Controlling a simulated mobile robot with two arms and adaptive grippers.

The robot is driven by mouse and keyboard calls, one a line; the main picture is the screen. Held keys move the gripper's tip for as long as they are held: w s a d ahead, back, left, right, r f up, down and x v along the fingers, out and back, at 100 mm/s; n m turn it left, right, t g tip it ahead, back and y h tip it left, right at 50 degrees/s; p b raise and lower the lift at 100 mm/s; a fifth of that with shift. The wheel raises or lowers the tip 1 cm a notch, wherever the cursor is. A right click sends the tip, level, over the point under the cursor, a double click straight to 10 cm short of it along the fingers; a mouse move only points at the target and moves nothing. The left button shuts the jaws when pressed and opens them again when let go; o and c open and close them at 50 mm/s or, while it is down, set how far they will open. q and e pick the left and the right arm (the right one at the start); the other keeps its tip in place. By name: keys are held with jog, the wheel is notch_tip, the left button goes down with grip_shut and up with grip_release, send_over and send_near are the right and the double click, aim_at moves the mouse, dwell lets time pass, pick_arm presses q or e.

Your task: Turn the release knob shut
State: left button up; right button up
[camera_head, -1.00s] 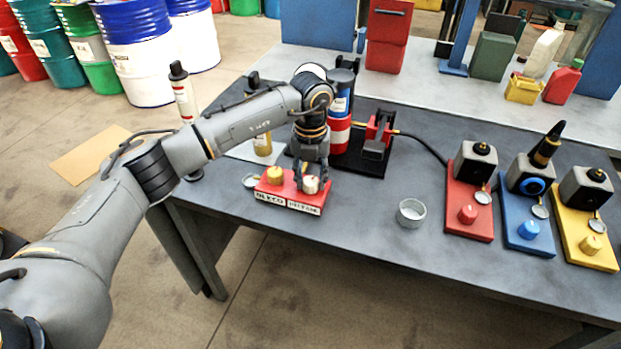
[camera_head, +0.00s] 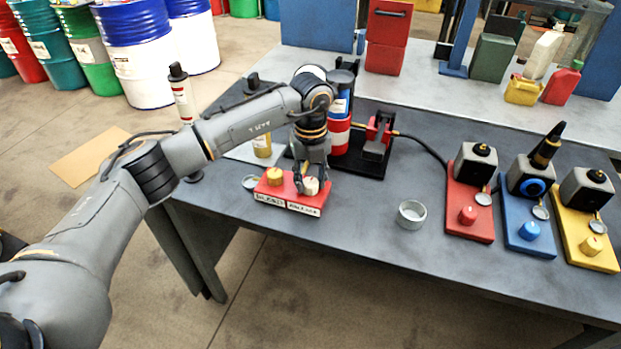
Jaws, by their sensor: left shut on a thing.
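A red control block (camera_head: 287,200) with white labels on its front sits near the table's front left edge. It carries a brass-coloured knob (camera_head: 275,176) on the left and a pale cream knob (camera_head: 311,186) on the right. The label text is too blurred to read for certain, so I cannot confirm which is the release knob. My left gripper (camera_head: 312,181) points down over the right knob and is shut on it. The brass knob stands free beside it. My right gripper is not in view.
A red, white and blue cylinder (camera_head: 340,128) stands close behind my left gripper. An empty metal cup (camera_head: 411,214) is to the right. Red (camera_head: 468,213), blue (camera_head: 528,231) and yellow (camera_head: 590,238) stations line the right side. Bare tabletop lies around the cup.

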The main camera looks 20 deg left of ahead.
aim_at(310, 182)
pick_arm(q)
jog(key=o, duration=1.2)
notch_tip(310, 182, up, 12)
jog(key=shift+f, duration=0.1)
